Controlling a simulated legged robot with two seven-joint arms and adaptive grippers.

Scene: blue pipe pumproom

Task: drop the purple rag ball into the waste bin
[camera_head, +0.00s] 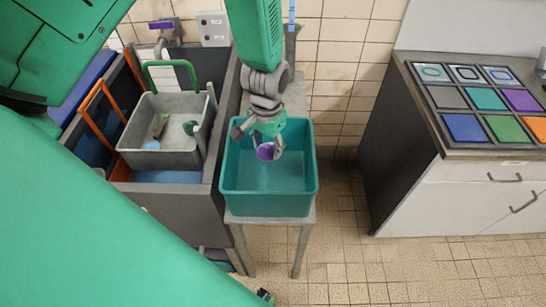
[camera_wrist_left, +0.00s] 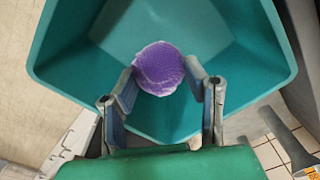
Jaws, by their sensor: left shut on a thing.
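The purple rag ball (camera_head: 266,152) is in my left gripper (camera_head: 267,148), over the teal waste bin (camera_head: 268,204). In the left wrist view the ball (camera_wrist_left: 160,68) sits between the fingertips of my left gripper (camera_wrist_left: 166,85), which is shut on it. The bin's walls (camera_wrist_left: 240,45) surround the ball in that view. The ball appears within the bin's opening; its exact height against the rim is hard to tell. My right gripper is not in view.
The bin stands on a grey stand (camera_head: 298,240). Left of it is a sink with a grey tub (camera_head: 160,157) holding small items, with green and orange handles nearby. A counter (camera_head: 440,175) with coloured tiles stands at the right. Tiled floor between is clear.

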